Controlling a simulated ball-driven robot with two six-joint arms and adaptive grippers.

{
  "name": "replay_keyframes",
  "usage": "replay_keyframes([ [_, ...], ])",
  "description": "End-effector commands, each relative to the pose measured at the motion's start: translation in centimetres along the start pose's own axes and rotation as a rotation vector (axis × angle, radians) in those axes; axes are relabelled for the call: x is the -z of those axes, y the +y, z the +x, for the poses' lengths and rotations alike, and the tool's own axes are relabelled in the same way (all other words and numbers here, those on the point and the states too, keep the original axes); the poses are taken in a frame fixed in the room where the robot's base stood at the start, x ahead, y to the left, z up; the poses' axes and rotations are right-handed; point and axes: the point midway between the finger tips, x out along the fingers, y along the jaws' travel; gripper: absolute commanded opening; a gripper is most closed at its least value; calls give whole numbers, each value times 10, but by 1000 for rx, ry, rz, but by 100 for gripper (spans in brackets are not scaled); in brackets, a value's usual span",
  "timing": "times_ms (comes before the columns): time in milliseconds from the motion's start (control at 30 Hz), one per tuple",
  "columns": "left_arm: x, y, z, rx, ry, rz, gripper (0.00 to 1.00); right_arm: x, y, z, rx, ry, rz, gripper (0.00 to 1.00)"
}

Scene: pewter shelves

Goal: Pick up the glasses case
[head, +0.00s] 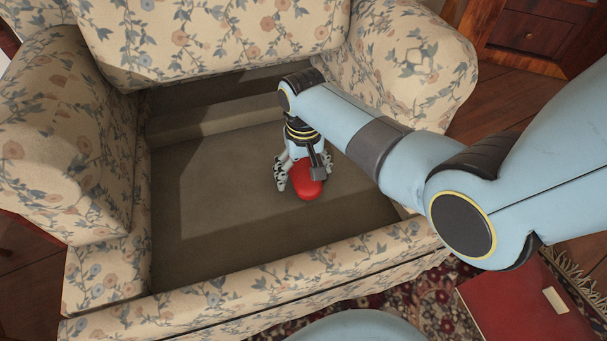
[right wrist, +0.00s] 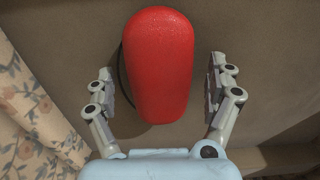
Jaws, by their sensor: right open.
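The glasses case is a rounded red object (head: 306,186) lying on the brown seat base of the floral armchair in the head view. In the right wrist view the red glasses case (right wrist: 158,66) lies between the two open fingers, with a gap on each side. My right gripper (head: 297,183) points down over the case, and its fingers partly hide it in the head view. The right gripper is also seen from behind in the right wrist view (right wrist: 160,85). My left gripper is not in view.
The floral armchair (head: 240,290) has no seat cushion, and its arms, back and front edge rise around the sunken base (head: 225,195). The base left of the case is clear. A red book-like object (head: 525,310) lies on the patterned rug (head: 432,297) at lower right. A wooden cabinet (head: 535,32) stands behind.

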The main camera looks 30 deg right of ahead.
Motion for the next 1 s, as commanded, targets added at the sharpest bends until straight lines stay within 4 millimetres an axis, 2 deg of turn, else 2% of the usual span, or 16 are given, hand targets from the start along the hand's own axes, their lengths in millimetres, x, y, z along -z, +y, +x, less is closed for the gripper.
replay_keyframes([
  [67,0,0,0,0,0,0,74,0,0,-1,0,1,0,88],
  [533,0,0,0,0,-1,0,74,0,0,-1,0,0,0,26],
  [800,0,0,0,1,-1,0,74,0,0,-2,0,0,0,25],
  [933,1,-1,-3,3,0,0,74,1,0,-8,0,2,0,25],
  [1000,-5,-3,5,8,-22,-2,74,1,0,-15,1,4,0,25],
])
